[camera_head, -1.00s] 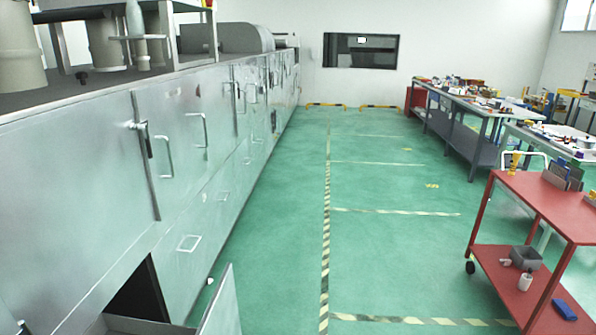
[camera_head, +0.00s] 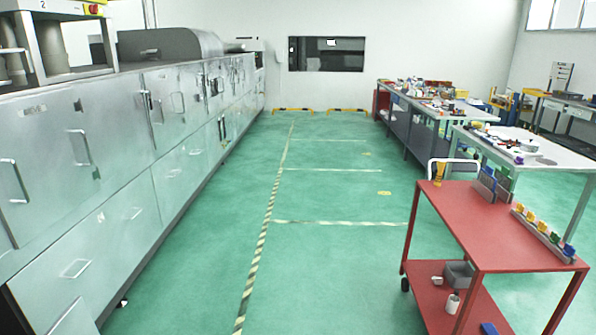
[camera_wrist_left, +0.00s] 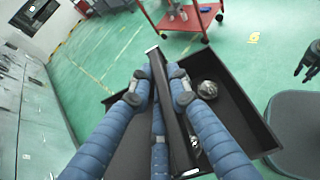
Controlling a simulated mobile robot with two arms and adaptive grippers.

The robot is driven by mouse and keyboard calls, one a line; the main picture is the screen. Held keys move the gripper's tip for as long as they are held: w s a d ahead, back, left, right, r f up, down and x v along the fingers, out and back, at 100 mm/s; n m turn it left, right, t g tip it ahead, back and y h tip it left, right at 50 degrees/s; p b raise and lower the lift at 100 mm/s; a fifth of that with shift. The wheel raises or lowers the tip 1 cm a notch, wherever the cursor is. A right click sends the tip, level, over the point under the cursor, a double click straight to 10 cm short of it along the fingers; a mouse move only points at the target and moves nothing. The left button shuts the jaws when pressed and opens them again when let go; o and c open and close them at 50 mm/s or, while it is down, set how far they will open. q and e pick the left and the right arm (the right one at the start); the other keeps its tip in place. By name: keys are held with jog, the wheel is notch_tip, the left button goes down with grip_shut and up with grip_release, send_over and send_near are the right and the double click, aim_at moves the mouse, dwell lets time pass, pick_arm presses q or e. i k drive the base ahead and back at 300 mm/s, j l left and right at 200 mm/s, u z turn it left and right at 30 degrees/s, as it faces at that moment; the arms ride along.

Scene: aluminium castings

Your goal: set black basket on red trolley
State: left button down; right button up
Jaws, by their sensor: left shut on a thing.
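The black basket (camera_wrist_left: 249,128) shows in the left wrist view as a wide, dark, shallow container with a bar across its middle. My left gripper (camera_wrist_left: 161,83) has blue padded fingers shut around this bar. A shiny round metal part (camera_wrist_left: 207,89) lies in the basket right of the bar. The red trolley (camera_head: 478,228) stands at the right in the head view, with a flat top and a lower shelf. It also shows at the top of the left wrist view (camera_wrist_left: 176,20), apart from the basket. The basket and both grippers are outside the head view.
On the trolley top, a row of small coloured items (camera_head: 541,232) lies along the right side and grey bins (camera_head: 492,185) stand at the back. Its front left top is bare. Metal cabinets (camera_head: 130,170) line the left. The green floor (camera_head: 330,265) between is clear.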

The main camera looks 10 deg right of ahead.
aim_at(468, 226)
jog(key=l, duration=1.15)
jog(key=k+l+z, duration=0.15)
jog(key=l, duration=0.95)
jog(key=i+l, duration=0.1)
jog(key=l, duration=0.3)
jog(key=i+l, duration=0.1)
jog(key=l, duration=0.3)
jog(key=i+l+z, duration=0.1)
jog(key=l, duration=0.3)
jog(key=i+l, duration=0.1)
jog(key=l, duration=0.3)
jog(key=i+l, duration=0.1)
jog(key=l, duration=0.3)
jog(key=i+l, duration=0.1)
jog(key=l, duration=0.3)
jog(key=i+l, duration=0.5)
jog(key=l, duration=0.2)
jog(key=i+l+z, duration=0.1)
jog(key=i+l, duration=0.35)
jog(key=l, duration=0.2)
